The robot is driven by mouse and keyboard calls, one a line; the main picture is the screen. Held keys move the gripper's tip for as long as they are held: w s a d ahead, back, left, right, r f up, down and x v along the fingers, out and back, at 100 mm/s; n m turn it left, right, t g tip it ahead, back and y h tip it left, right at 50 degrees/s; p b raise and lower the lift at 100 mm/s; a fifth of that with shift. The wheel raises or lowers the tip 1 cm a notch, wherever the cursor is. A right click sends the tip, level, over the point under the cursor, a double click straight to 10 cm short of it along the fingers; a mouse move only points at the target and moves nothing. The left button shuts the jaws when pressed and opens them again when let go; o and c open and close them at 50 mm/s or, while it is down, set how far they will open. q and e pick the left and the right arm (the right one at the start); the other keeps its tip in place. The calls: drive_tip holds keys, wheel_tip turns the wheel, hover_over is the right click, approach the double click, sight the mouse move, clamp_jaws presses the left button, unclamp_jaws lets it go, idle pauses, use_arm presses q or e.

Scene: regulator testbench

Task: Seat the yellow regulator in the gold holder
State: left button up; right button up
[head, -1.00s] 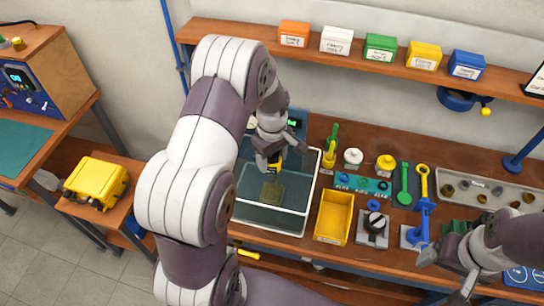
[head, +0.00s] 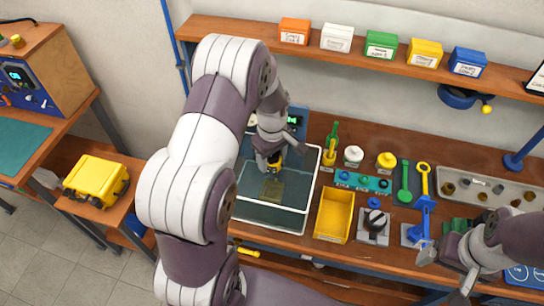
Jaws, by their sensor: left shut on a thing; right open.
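My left gripper (head: 268,160) is shut on a small yellow and black piece, which I take to be the yellow regulator (head: 276,160); the jaws hide most of it. It is held over a glass-walled tank (head: 303,202) with a white rim. A dull gold block (head: 272,190), seemingly the gold holder, sits low in the tank, just below the gripper in the picture. I cannot tell how large the gap between them is. My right gripper (head: 446,268) is open and empty at the front right of the bench.
A yellow bin (head: 334,214) and a grey block with a black knob (head: 375,228) stand right of the tank. Green and blue tools and a metal tray (head: 490,190) lie further right. A shelf (head: 372,55) with coloured boxes runs behind.

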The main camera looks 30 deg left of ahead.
use_arm(q)
drive_tip(key=shift+f+b, duration=2.45)
drive_tip(key=shift+f, duration=2)
idle(3.5)
